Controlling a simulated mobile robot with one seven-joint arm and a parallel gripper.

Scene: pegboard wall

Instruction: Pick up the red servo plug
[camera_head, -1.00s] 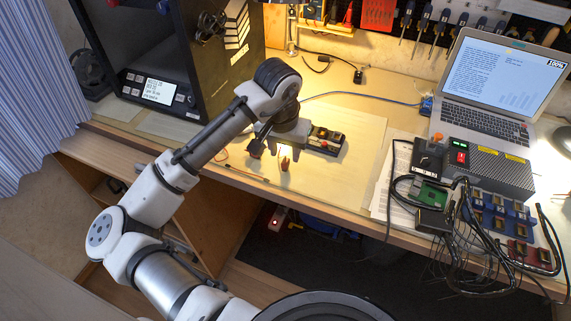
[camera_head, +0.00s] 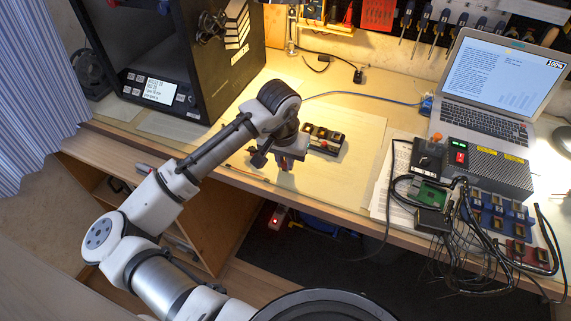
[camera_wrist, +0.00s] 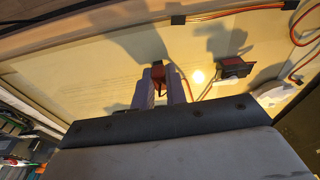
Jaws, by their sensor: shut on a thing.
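The red servo plug (camera_wrist: 158,74) is between the two fingertips of my gripper (camera_wrist: 160,84) in the wrist view. The gripper is shut on it. In the head view my gripper (camera_head: 288,164) points down over the cream mat near the front edge of the bench. The plug is hard to make out there behind the fingers. I cannot tell from these views whether the plug is clear of the mat.
A dark device with red parts (camera_head: 322,139) lies behind and to the right of my gripper. An orange-red wire (camera_wrist: 240,11) runs along the mat edge. A black open-fronted machine (camera_head: 212,95) stands at left. The laptop (camera_head: 495,85) and wired electronics (camera_head: 440,185) fill the right side.

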